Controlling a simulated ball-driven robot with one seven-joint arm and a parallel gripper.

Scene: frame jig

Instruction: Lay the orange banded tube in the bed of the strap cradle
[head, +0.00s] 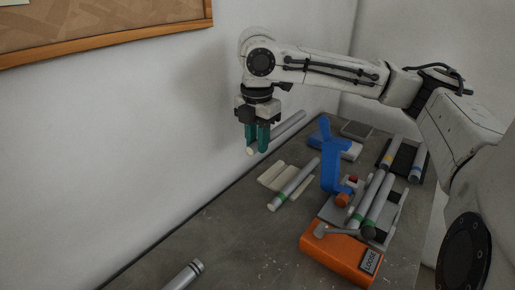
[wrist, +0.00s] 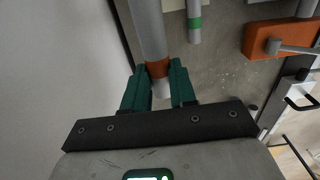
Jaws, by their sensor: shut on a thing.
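My gripper (head: 257,140) is high over the back left of the bench, its teal fingers shut on a grey tube (head: 288,126). In the wrist view the tube (wrist: 150,30) shows an orange band (wrist: 158,68) between the fingertips (wrist: 160,88), with a short pale end past it. The tube is held in the air, apart from the bench. I cannot tell for sure which fixture is the strap cradle.
An orange block labelled LOOSE (head: 340,254) carries a grey lever and adjoins tubes lying on the jig. A green-banded tube (head: 293,185) lies by cream strips (head: 271,175). Yellow- and blue-banded tubes (head: 417,163) lie on a black tray. Another tube (head: 185,275) lies front left. The wall is close left.

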